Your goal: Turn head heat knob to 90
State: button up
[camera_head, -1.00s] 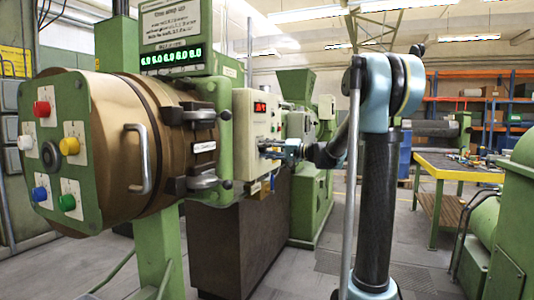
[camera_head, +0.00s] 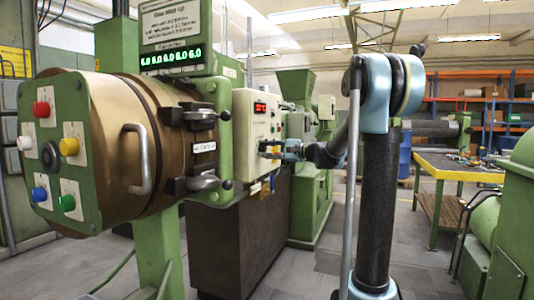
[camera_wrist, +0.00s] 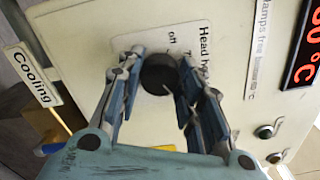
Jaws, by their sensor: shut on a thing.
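The head heat knob (camera_wrist: 158,72) is a round black dial on a cream panel, beside a partly covered label starting "Head he" (camera_wrist: 203,58). The word "off" is readable by the knob. My gripper (camera_wrist: 160,84) has one finger on each side of the knob and is shut on it. In the head view my gripper (camera_head: 277,150) is at the front of the cream control box (camera_head: 243,130), and the knob is hidden there. A red-lit temperature display (camera_wrist: 303,53) is at the upper right in the wrist view, its reading cut off by the frame edge.
A "Cooling" label (camera_wrist: 31,73) is left of my fingers. The large extruder barrel (camera_head: 105,140) stands left of the box. A yellow-edged workbench (camera_head: 455,170) is at the right, with open floor before it.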

jog(key=shift+f+m, duration=0.1)
jog(key=shift+m, duration=0.4)
jog(key=shift+s, duration=0.1)
jog(key=o, duration=1.1)
jog(key=shift+a, duration=0.1)
jog(key=shift+c, duration=0.2)
jog(key=shift+d, duration=0.6)
jog(key=v, duration=1.1)
